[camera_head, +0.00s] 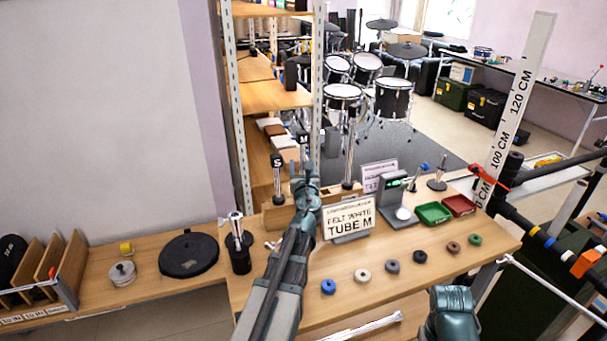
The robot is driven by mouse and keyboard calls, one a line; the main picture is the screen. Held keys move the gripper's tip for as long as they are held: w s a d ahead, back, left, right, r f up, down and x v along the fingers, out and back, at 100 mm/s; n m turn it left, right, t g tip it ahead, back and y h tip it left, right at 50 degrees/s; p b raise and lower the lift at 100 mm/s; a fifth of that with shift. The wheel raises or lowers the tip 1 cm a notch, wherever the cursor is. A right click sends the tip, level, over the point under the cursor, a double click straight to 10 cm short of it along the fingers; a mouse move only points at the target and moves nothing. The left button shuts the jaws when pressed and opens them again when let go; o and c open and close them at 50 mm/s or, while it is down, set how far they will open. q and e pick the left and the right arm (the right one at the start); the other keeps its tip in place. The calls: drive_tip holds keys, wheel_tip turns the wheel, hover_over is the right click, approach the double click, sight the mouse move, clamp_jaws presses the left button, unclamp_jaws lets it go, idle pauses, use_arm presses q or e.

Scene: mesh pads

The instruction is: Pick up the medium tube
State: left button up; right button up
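The medium tube (304,138), with a black top marked M, stands upright at the back of the wooden bench, between the tube marked S (278,175) and a taller tube (350,140). My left gripper (307,172) is raised in front of the medium tube and covers its lower part. I cannot tell whether it touches the tube or whether its fingers are open or shut. My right arm's end (450,312) shows at the bottom right, with its fingertips out of sight.
The tubes stand along a wooden rack (273,216). A sign (348,219) reading "FELT WHITE TUBE M" stands right of my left arm. Several coloured rings (363,275) line the bench front. Green (433,213) and red (459,205) trays and a grey device (392,195) stand to the right.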

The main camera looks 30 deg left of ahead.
use_arm(q)
clamp_jaws()
idle(1.4)
